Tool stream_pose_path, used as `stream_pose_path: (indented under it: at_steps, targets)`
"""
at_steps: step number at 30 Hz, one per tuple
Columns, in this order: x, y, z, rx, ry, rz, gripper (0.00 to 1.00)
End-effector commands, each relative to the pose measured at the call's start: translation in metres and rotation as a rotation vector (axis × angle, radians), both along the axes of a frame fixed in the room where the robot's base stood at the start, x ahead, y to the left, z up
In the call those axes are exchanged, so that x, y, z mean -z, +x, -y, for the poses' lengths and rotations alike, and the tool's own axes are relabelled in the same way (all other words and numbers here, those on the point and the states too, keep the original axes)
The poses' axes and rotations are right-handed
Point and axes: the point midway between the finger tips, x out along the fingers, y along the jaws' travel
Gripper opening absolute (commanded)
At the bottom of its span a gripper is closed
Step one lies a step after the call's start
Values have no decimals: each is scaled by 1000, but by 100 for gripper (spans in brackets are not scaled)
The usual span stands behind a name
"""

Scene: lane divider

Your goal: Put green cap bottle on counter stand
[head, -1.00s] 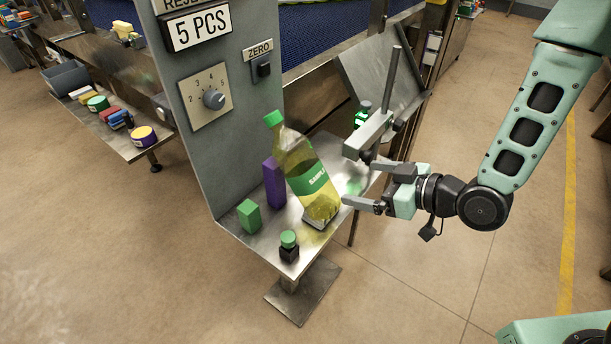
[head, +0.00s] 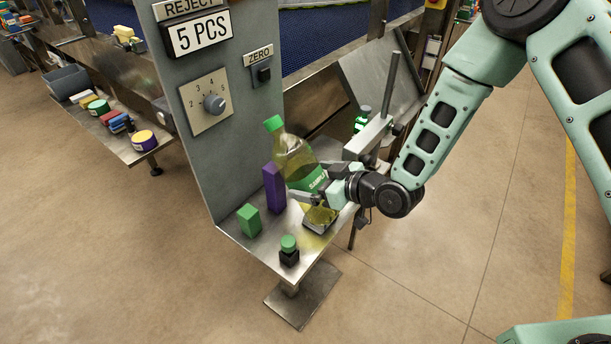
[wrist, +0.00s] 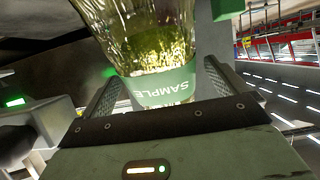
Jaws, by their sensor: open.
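The large clear bottle (head: 292,158) of yellowish liquid has a green cap and a green SAMPLE label, and it leans to the left on the metal shelf (head: 265,240) of the grey counter panel. My gripper (head: 311,184) is open at the lower part of the bottle, with one finger on each side of it. In the wrist view, the bottle (wrist: 165,45) stands between the two fingers (wrist: 160,88). My gripper hides part of the label and lower body. The bottle's base shows below the fingers, by a small grey-edged plate.
On the shelf are a purple block (head: 273,188), a green block (head: 248,220) and a small dark bottle with a green cap (head: 289,251). A metal arm with an upright rod (head: 390,85) and another green bottle (head: 362,119) are behind.

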Motion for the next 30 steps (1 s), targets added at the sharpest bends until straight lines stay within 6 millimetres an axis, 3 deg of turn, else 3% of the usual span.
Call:
stream_pose_path:
  at_steps: [6, 14, 19, 23, 30]
  targets:
    - [9, 14, -20, 0, 0, 0, 98]
    - [11, 16, -22, 0, 0, 0, 98]
    - [11, 16, -22, 1, 0, 0, 54]
    - [11, 16, -22, 1, 0, 0, 47]
    - [9, 16, -21, 1, 1, 1, 47]
